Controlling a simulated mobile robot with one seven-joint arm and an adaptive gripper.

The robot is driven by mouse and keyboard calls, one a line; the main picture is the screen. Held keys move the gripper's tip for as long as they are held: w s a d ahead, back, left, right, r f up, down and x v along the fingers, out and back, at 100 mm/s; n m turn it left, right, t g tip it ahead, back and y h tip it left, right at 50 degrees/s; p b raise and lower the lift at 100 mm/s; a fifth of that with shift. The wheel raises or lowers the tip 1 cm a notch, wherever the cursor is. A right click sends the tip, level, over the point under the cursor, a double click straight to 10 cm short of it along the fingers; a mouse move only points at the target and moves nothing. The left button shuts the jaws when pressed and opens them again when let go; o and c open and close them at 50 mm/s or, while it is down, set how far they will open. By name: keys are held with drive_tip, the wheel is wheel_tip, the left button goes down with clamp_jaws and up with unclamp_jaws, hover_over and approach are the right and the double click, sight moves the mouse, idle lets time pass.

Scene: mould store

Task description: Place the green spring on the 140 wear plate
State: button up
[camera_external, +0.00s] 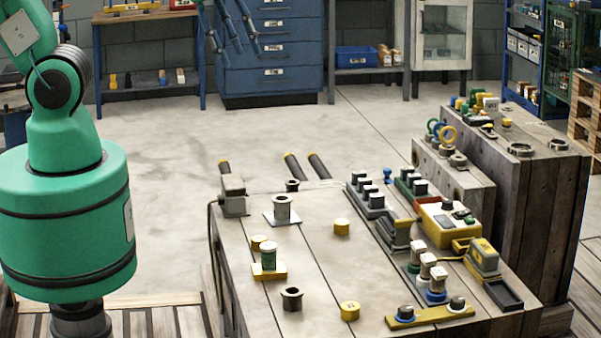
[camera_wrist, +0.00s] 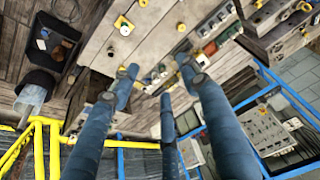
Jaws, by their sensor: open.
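A green cylinder with a pale top (camera_external: 268,259), which looks like the green spring, stands upright on a small yellow plate (camera_external: 280,272) on the wooden bench. A pale square plate (camera_external: 271,217) farther back bears a grey flanged bush (camera_external: 282,207). I cannot read a 140 on either plate, so I cannot tell which is the 140 wear plate. My gripper (camera_external: 236,48) has blue fingers and hangs high at the top of the external view, apart from the bench items. In the wrist view, its fingers (camera_wrist: 160,82) are spread with nothing between them.
Yellow cylinders (camera_external: 342,228) and a dark ring (camera_external: 291,299) stand near the green cylinder. The bench's right side is crowded with blocks, a yellow box (camera_external: 445,226) and a yellow strip (camera_external: 430,317). Bare bench lies between the pieces.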

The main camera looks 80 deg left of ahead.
drive_tip(key=s+a+r+t, duration=0.1)
drive_tip(key=s+a+r, duration=0.2)
drive_tip(key=s+r, duration=0.5)
drive_tip(key=shift+a+r+n, duration=0.25)
drive_tip(key=shift+r+n, duration=0.15)
drive_tip(key=shift+r, duration=0.3)
